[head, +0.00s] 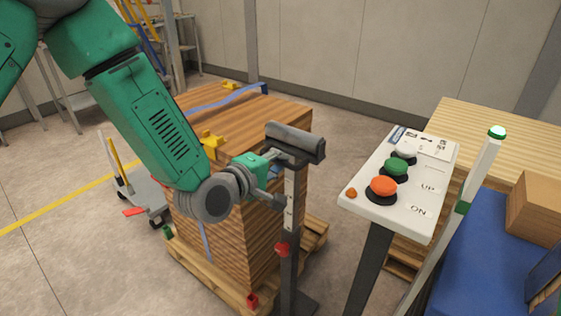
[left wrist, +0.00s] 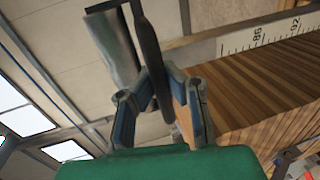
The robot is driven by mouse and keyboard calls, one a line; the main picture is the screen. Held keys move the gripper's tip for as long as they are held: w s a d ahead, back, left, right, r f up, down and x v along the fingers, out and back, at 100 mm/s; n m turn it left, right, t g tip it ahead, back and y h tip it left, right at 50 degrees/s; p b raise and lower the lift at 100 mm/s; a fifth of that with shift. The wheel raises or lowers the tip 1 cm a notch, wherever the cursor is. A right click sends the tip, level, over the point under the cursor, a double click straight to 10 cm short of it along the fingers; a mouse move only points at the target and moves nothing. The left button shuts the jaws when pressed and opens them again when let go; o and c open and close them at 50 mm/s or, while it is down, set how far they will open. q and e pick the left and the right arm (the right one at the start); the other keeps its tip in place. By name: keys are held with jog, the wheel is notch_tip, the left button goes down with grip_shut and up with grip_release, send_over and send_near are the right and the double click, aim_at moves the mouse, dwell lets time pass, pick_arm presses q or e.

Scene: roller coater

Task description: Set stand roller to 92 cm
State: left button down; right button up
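The stand roller (head: 296,141) is a dark grey cylinder on an upright post in the middle of the head view. A red knob (head: 281,249) sits low on its post. My left gripper (head: 276,160) is just under the roller at the top of the post. In the left wrist view, the roller (left wrist: 112,48) and a dark bar of its frame show. The fingertips of my left gripper (left wrist: 161,70) close in on both sides of that bar and appear shut on it. A ruler (left wrist: 262,36) with height numbers shows at upper right; its reading against the roller is unclear. My right gripper is out of view.
A strapped stack of wooden boards (head: 240,110) on a pallet (head: 205,277) stands behind the post. A control panel (head: 375,212) with orange, green and white buttons is to the right. A blue surface (head: 480,260) with a cardboard box (head: 535,208) is at far right.

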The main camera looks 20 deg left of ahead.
pick_arm(q)
notch_tip(320, 180, down, 6)
jog(key=b, duration=0.3)
jog(key=c, duration=1.6)
grip_release()
jog(key=shift+r, duration=0.1)
jog(key=shift+o, duration=0.2)
jog(key=shift+s+a, duration=0.1)
jog(key=v, duration=1.1)
jog(key=shift+s+a, duration=0.2)
jog(key=shift+s, duration=0.2)
